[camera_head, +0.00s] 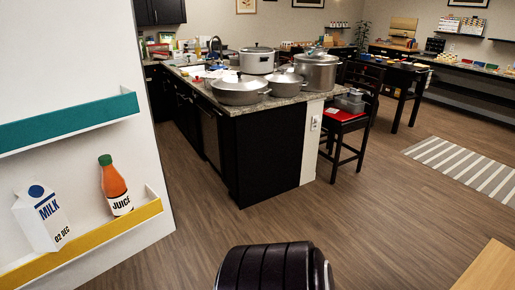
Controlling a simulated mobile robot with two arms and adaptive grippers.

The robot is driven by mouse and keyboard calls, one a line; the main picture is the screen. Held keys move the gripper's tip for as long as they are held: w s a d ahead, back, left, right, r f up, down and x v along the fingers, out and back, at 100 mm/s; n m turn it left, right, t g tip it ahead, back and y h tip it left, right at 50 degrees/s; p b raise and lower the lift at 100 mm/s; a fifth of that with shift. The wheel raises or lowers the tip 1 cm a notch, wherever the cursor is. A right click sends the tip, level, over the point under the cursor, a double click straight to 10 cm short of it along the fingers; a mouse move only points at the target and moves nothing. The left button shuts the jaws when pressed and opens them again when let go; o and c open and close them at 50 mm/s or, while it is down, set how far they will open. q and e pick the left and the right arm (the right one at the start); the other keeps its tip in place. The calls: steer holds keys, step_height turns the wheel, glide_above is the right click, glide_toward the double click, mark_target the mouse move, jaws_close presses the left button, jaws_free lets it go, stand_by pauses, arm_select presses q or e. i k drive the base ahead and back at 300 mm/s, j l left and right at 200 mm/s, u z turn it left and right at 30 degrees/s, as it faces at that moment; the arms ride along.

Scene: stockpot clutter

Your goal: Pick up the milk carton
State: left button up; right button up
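The milk carton (43,220) is white with a blue cap, and has "MILK" and a date printed on it. It stands, looking tilted in this view, in the lower door shelf (98,238) with a yellow front, at the left. The shelf front hides its lower edge. An orange juice bottle (117,187) with a green cap stands to its right in the same shelf, apart from it. Neither of my grippers shows in the head view, and nothing is seen holding the carton.
A teal-fronted shelf (68,124) sits above the carton on the same white door. A black counter (265,150) bears several metal pots. A chair (350,120) stands at its right end. A wooden surface (490,268) is at lower right. The wood floor between is clear.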

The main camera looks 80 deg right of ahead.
mark_target(38, 209)
steer(key=k+l+z, duration=0.1)
steer(key=z, duration=0.25)
steer(key=k+l+z, duration=0.1)
steer(key=z, duration=0.25)
steer(key=k+l+z, duration=0.1)
steer(key=z, duration=0.25)
